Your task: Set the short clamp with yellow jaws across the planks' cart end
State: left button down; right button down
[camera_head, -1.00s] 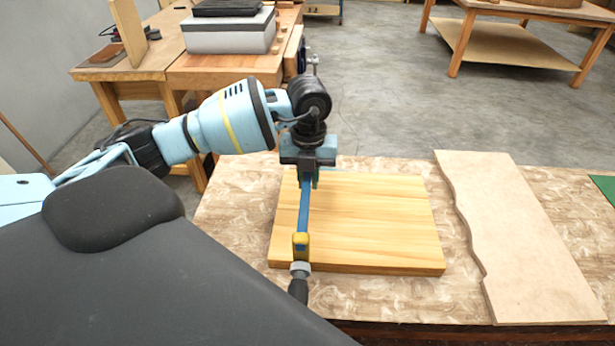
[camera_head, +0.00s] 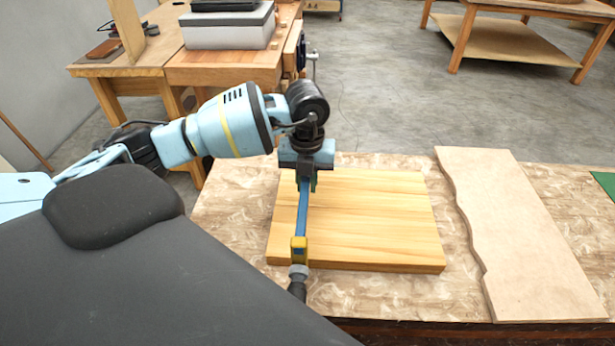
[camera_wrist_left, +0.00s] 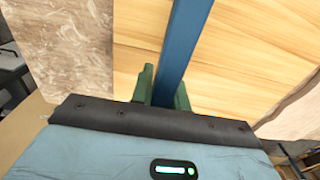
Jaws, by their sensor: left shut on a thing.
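The short clamp (camera_head: 302,214) has a blue bar, a yellow jaw (camera_head: 299,248) and a dark handle at its near end. It lies over the left part of the light wooden planks (camera_head: 375,220), its near jaw at their front edge. Whether the jaw touches the wood I cannot tell. My left gripper (camera_head: 306,178) is shut on the clamp's blue bar near the planks' far edge. In the left wrist view the green fingers (camera_wrist_left: 162,90) sit either side of the blue bar (camera_wrist_left: 180,45). The far jaw is hidden behind the gripper. My right gripper is not in view.
The planks lie on a mottled table (camera_head: 235,215). A wavy-edged board (camera_head: 520,240) lies to the right, with a green item (camera_head: 605,183) beyond it. A wooden workbench (camera_head: 225,70) with a grey box stands behind my left arm. Bare tabletop lies left of the planks.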

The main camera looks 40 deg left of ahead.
pick_arm(q)
jog(key=shift+f, duration=0.9)
jog(key=shift+f+b, duration=0.3)
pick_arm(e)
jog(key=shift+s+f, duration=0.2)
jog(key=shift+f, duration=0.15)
pick_arm(q)
jog(key=shift+f, duration=0.3)
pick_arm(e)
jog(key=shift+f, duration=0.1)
pick_arm(q)
jog(key=shift+f+b, duration=0.4)
jog(key=shift+f, duration=0.9)
jog(key=shift+s+f, duration=0.1)
jog(key=shift+f, duration=0.1)
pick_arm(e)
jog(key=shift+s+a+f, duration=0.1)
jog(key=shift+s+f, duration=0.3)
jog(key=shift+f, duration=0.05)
